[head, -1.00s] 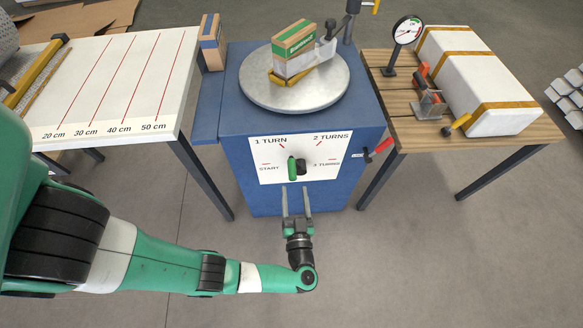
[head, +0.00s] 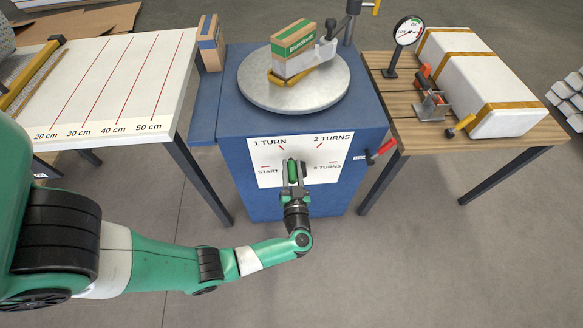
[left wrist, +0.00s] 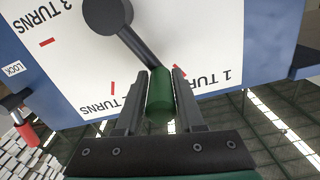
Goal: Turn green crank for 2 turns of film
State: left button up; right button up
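The crank has a green handle (head: 292,171) on a dark arm. It stands out from a white dial panel (head: 262,181) on the front of a blue cabinet. The panel is marked START, 1 TURN, 2 TURNS and 3 TURNS. My left gripper (head: 293,172) is at the handle, its fingers on either side of it and apart. In the left wrist view the green handle (left wrist: 160,95) lies between the fingertips (left wrist: 161,92), with the dark crank arm (left wrist: 137,45) running up left to the hub. I cannot tell whether the fingers touch it. My right gripper is not in view.
A turntable (head: 300,95) on the blue cabinet (head: 235,120) carries a green-labelled box (head: 292,42). A red-handled lever (head: 381,150) sticks out right of the panel. A white table (head: 120,80) stands left; a wooden table (head: 455,150) with a wrapped white package (head: 480,85) stands right.

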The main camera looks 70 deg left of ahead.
pick_arm(q)
grip_shut()
jog(key=shift+s, duration=0.1)
dwell(1.0)
